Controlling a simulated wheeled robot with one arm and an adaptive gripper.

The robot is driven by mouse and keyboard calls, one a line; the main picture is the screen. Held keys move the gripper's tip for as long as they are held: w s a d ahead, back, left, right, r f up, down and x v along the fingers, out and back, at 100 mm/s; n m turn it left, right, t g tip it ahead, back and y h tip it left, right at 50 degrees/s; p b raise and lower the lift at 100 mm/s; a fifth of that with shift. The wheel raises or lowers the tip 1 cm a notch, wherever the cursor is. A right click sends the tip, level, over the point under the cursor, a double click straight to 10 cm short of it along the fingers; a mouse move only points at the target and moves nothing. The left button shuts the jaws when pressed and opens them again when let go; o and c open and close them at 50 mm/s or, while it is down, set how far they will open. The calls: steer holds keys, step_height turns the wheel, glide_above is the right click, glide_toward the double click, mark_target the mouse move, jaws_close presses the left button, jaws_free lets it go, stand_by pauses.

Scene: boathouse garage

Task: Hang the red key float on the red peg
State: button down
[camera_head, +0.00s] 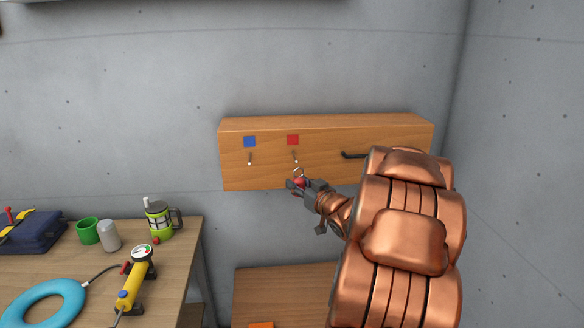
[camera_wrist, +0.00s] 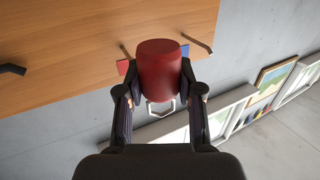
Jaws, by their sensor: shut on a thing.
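The red key float (camera_head: 300,182) is held between the fingers of my gripper (camera_head: 299,186), just in front of the wooden board's lower edge. Its metal ring (camera_head: 298,171) shows above it, close to the tip of the red peg (camera_head: 295,157). I cannot tell whether the ring is around the peg or only near it. The red peg sits under a red square (camera_head: 293,140). In the wrist view the red float (camera_wrist: 160,70) fills the space between the fingertips (camera_wrist: 160,88), and a ring (camera_wrist: 160,107) shows below it.
The wooden board (camera_head: 375,135) also has a peg (camera_head: 250,158) under a blue square (camera_head: 249,141) and a black hook (camera_head: 354,155) at right.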

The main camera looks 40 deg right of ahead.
steer(key=shift+s+r, duration=0.1)
steer(key=shift+s, duration=0.05)
stand_by(0.4)
steer(key=shift+w+d, duration=0.5)
steer(key=shift+w, duration=0.15)
steer(key=w+d+f+p, duration=0.1)
steer(key=w+d+p, duration=0.1)
steer(key=w+d, duration=0.3)
steer(key=shift+p+x, duration=0.35)
steer(key=shift+x, duration=0.65)
steer(key=shift+f, duration=0.25)
stand_by(0.6)
steer(key=c, duration=0.7)
jaws_free()
